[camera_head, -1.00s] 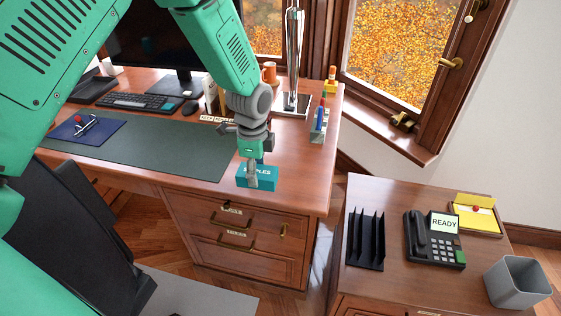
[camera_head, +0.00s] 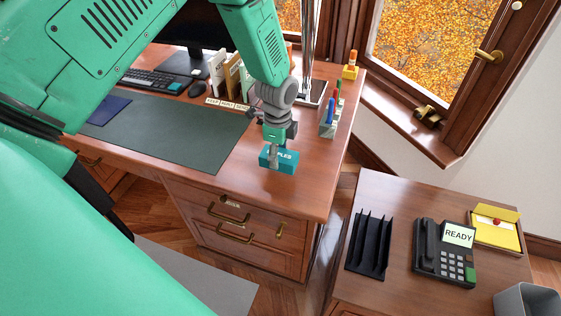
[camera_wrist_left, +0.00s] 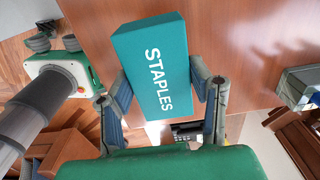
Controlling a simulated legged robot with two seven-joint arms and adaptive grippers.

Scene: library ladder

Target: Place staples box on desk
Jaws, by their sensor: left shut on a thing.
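The teal staples box (camera_head: 277,160) has white lettering and is over the right part of the wooden desk (camera_head: 306,190), between the dark green mat and the desk's right edge. My left gripper (camera_head: 274,150) is shut on it from above. In the left wrist view the staples box (camera_wrist_left: 157,68) sits between the two fingers of my left gripper (camera_wrist_left: 163,92), its lettered face toward the camera. Whether its underside touches the desk cannot be told. My right gripper is not in view.
A pen holder (camera_head: 329,122) stands at the desk's right edge, and a yellow-based item (camera_head: 350,68) is behind it. Books (camera_head: 232,75) and a keyboard (camera_head: 146,78) are farther back. A lower cabinet at right bears a black file rack (camera_head: 369,246) and a phone (camera_head: 445,250).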

